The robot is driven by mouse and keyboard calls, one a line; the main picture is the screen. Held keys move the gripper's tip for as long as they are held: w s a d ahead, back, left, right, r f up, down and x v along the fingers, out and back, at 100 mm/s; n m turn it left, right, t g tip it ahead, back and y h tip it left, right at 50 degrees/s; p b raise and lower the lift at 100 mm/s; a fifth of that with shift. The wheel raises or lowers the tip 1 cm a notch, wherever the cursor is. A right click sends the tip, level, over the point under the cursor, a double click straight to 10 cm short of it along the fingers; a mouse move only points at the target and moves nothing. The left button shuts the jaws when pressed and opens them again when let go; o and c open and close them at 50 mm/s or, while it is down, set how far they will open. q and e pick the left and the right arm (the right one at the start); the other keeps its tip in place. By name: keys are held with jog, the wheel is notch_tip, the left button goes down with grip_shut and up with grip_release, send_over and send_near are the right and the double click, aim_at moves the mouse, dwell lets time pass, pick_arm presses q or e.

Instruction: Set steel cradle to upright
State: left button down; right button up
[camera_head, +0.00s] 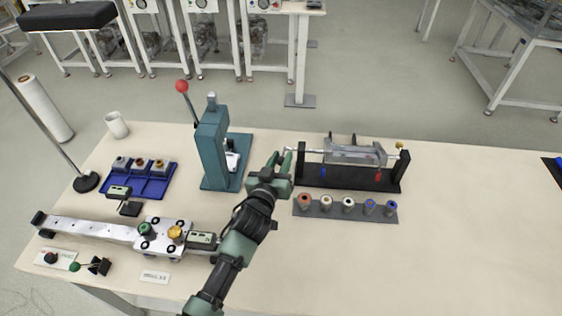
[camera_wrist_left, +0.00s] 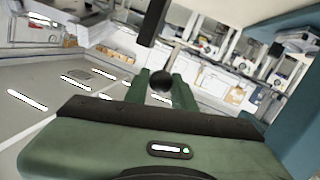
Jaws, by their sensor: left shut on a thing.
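The steel cradle (camera_head: 352,154) is a grey metal trough hung between two black posts on a black base (camera_head: 335,179), at the right centre of the bench in the head view. It looks roughly level. A thin rod sticks out past its left post. My left gripper (camera_head: 284,159) is at the left end of that rod. In the left wrist view its green fingers (camera_wrist_left: 161,88) are shut on a dark ball knob (camera_wrist_left: 162,80). The fingers hide most of the knob in the head view. My right gripper is out of view.
A teal press (camera_head: 213,150) with a red-knobbed lever stands left of my gripper. A blue tray (camera_head: 150,188) and a rail fixture (camera_head: 95,228) are further left. The bench's front right is clear.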

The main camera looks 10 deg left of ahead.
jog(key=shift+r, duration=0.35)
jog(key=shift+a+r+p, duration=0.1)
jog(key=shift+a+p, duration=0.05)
jog(key=shift+p, duration=0.2)
dwell(0.3)
